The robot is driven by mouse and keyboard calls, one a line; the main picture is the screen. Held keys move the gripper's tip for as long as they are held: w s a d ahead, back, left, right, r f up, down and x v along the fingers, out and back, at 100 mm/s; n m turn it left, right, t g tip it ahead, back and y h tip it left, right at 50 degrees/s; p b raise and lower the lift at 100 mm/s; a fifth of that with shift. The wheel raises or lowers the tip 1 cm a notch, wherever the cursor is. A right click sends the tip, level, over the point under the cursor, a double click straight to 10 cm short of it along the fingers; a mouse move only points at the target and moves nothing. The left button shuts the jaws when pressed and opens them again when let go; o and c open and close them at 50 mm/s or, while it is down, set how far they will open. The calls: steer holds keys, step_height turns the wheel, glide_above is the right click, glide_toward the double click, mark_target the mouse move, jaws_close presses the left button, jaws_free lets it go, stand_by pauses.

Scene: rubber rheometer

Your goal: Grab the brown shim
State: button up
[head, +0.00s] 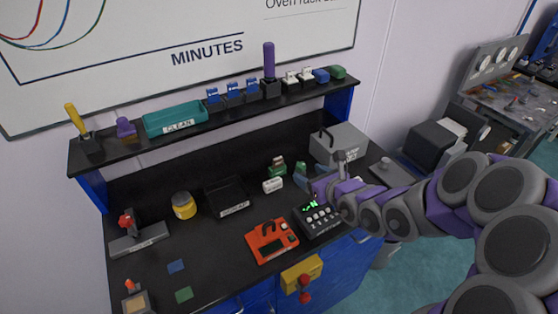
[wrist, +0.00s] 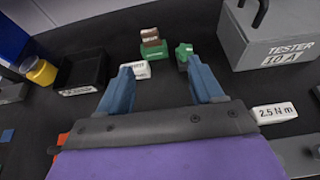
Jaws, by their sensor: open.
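The brown shim (wrist: 152,35) is a small brown block in the wrist view. It sits upright on or in a green holder (wrist: 153,52), beyond my fingertips and between their lines. In the head view the green holder (head: 277,171) stands near the middle of the bench, where the brown piece is too small to make out clearly. My gripper (wrist: 161,68) is open and empty, with its two blue fingers spread. In the head view my gripper (head: 308,172) is to the right of the holder, apart from it.
A white labelled block (wrist: 134,70) lies by the left finger, and a green piece (wrist: 184,54) stands near the right finger. A grey tester box (wrist: 270,40) is at right. A black scrap tray (head: 230,197) is left. A shelf (head: 215,118) runs along the back.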

steer(key=b, duration=0.1)
glide_toward(279, 161)
steer(key=x, duration=0.3)
steer(key=shift+a+f, duration=0.25)
steer(key=shift+a, duration=0.1)
steer(key=w, duration=0.2)
steer(key=w+f, duration=0.1)
steer(key=shift+w+a+f, duration=0.1)
steer(key=shift+a, duration=0.15)
steer(key=shift+w+d+f+b, duration=0.1)
steer(key=shift+w+f+b, duration=0.05)
steer(key=shift+w+b, duration=0.2)
steer(key=w+a, duration=0.1)
steer(key=w+a+f, duration=0.1)
steer(key=a, duration=0.1)
steer(key=w+a+b, duration=0.1)
steer(key=shift+w+a+f, duration=0.15)
steer(key=shift+a+f, duration=0.15)
steer(key=shift+f, duration=0.1)
steer(key=shift+w, duration=0.2)
steer(key=shift+d, duration=0.6)
steer(key=shift+c, duration=1.3)
steer(key=shift+a, duration=0.45)
steer(key=c, duration=0.5)
steer(key=shift+d, duration=0.1)
steer(key=c, duration=0.3)
